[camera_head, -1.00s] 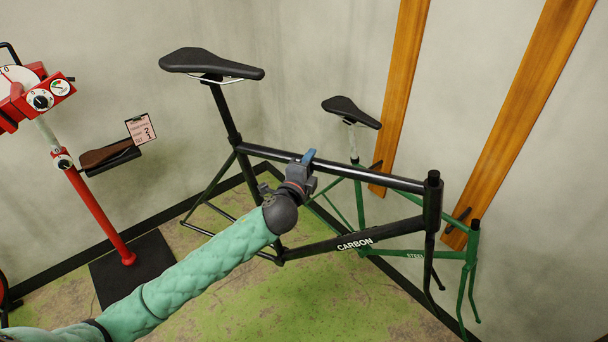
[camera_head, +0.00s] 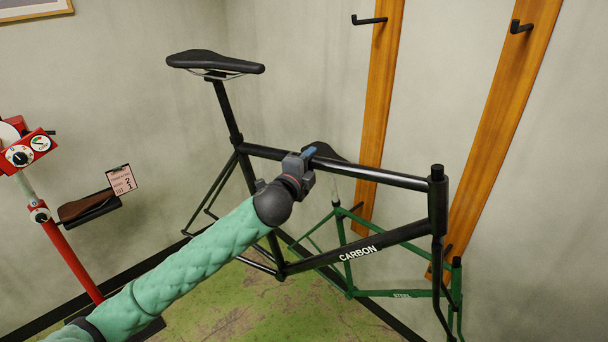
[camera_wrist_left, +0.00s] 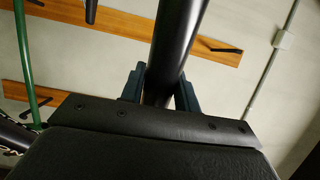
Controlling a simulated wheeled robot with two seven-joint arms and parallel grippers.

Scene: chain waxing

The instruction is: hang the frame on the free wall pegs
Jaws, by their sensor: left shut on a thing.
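My left gripper (camera_head: 306,160) is shut on the top tube of the black CARBON frame (camera_head: 398,178), which has a black saddle, and holds it in the air in front of the wall. In the left wrist view the black tube (camera_wrist_left: 176,45) runs between the two fingers (camera_wrist_left: 160,88). Two wooden boards carry black pegs. The upper left peg (camera_head: 370,20) and the upper right peg (camera_head: 520,27) are bare and stand above the black frame. The green STEEL frame (camera_head: 380,293) is at the lower part of the boards, partly hidden behind the black frame.
A red repair stand (camera_head: 75,242) with dials is at the left, with a small tray (camera_head: 90,206) and a paper tag. A picture frame (camera_head: 35,10) hangs at the upper left. The wall around the upper pegs is clear.

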